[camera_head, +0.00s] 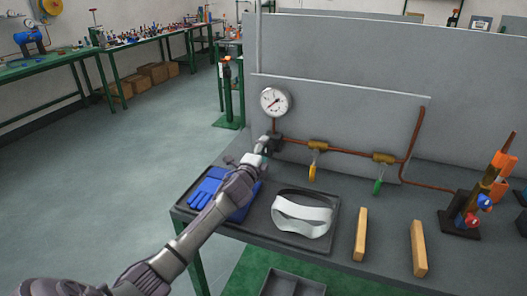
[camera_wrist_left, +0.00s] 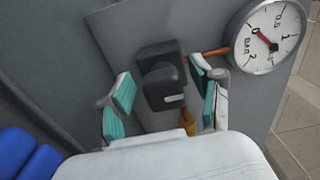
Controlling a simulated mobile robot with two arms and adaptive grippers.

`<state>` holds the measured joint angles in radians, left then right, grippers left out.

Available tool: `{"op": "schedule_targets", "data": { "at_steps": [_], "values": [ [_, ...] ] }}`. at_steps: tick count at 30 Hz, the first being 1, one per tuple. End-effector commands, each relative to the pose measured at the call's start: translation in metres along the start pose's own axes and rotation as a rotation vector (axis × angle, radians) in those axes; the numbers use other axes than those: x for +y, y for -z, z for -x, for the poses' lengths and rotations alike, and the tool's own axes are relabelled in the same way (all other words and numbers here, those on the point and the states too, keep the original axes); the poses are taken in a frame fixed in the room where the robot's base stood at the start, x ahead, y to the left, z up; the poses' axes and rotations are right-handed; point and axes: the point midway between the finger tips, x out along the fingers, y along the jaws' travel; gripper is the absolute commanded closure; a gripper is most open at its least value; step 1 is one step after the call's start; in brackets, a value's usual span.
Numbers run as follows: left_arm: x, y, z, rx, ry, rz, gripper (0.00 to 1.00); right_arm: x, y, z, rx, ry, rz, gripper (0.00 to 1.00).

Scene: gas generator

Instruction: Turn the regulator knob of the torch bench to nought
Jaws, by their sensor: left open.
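The regulator knob is a black block with a short white mark. It shows in the left wrist view (camera_wrist_left: 163,90) between the two teal-padded fingers of my left gripper, with gaps on both sides. In the head view the dark regulator (camera_head: 276,142) sits on the copper pipe below the round pressure gauge (camera_head: 274,101). My left gripper (camera_head: 262,151) is open and close in front of it, partly covering it. The gauge also shows in the left wrist view (camera_wrist_left: 267,38), with a red needle; its exact reading is unclear. My right gripper is not in view.
Yellow (camera_head: 312,172) and green (camera_head: 378,187) valve levers hang from the pipe to the right. Wooden blocks (camera_head: 361,235) and the torch stand (camera_head: 459,223) are further right.

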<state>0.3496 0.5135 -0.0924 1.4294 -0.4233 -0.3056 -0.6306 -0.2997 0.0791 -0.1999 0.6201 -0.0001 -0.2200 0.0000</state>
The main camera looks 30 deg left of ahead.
Motion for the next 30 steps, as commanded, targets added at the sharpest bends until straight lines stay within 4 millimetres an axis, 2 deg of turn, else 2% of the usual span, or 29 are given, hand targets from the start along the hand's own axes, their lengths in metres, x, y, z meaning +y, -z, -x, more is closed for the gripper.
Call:
{"op": "schedule_targets", "data": {
  "at_steps": [4,8,15,21,25,30],
  "values": [
    [0.000,0.000,0.004,0.000,0.000,-0.001,0.35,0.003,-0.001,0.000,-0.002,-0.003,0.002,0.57],
    [0.001,0.000,0.019,0.002,-0.001,-0.002,0.35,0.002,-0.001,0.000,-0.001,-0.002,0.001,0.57],
    [0.001,0.000,0.071,0.002,-0.001,-0.003,0.35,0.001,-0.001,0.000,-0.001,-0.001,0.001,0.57],
    [0.001,0.000,0.105,0.001,-0.002,-0.001,0.35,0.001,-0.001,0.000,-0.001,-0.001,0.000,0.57],
    [0.001,0.000,0.117,0.000,-0.001,0.000,0.35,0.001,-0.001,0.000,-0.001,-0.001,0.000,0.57],
    [0.000,0.000,0.120,-0.001,0.000,0.001,0.35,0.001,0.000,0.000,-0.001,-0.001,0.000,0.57]
  ]
}}
